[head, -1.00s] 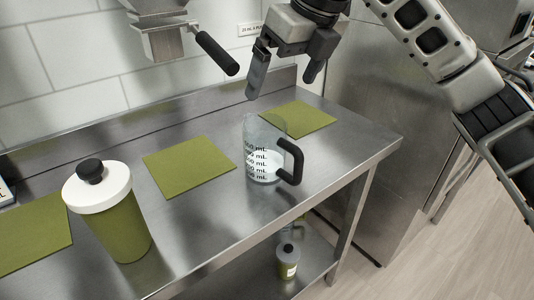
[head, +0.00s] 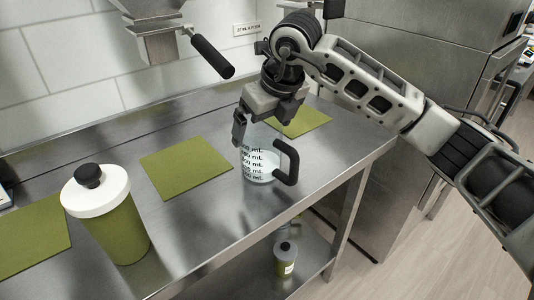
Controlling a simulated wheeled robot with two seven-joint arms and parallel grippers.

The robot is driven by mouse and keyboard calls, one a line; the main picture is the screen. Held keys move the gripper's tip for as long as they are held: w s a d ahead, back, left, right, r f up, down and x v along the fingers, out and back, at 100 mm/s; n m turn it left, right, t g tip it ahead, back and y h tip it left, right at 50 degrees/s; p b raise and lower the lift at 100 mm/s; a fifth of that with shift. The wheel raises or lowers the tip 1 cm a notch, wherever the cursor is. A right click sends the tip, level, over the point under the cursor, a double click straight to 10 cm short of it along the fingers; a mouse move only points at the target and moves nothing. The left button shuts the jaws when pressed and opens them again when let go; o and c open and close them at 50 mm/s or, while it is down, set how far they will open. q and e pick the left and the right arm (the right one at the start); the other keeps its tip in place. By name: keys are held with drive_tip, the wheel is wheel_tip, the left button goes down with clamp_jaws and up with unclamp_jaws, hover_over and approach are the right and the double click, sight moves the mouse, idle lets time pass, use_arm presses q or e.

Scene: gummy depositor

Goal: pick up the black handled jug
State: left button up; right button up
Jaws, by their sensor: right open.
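The clear jug (head: 258,165) with printed mL marks and a black handle (head: 289,163) stands upright on the steel table, its handle toward the right. It holds some whitish content low down. My right gripper (head: 264,130) is open and points down at the top of the jug. One finger shows at the left of the jug's rim; the other is hard to make out. The gripper hides most of the rim. I cannot tell whether the fingers touch the jug. My left gripper is not in view.
A green bottle with a white lid and black knob (head: 113,215) stands at the left front. Green mats (head: 186,167) lie on the table (head: 205,225). A black-handled metal fixture (head: 212,57) hangs above. A small bottle (head: 286,258) stands on the lower shelf.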

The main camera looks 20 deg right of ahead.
drive_tip(key=shift+x, duration=1.15)
drive_tip(key=c, duration=1.4)
drive_tip(key=shift+r, duration=0.1)
drive_tip(key=shift+w+r, duration=0.1)
drive_tip(key=shift+r, duration=0.4)
drive_tip(key=s+a+r+b, duration=0.1)
drive_tip(key=s+r, duration=0.7)
drive_tip(key=s, duration=0.1)
drive_tip(key=s+a+r+b, duration=0.1)
drive_tip(key=s+r, duration=0.3)
drive_tip(key=s, duration=0.1)
drive_tip(key=shift+a+b, duration=0.3)
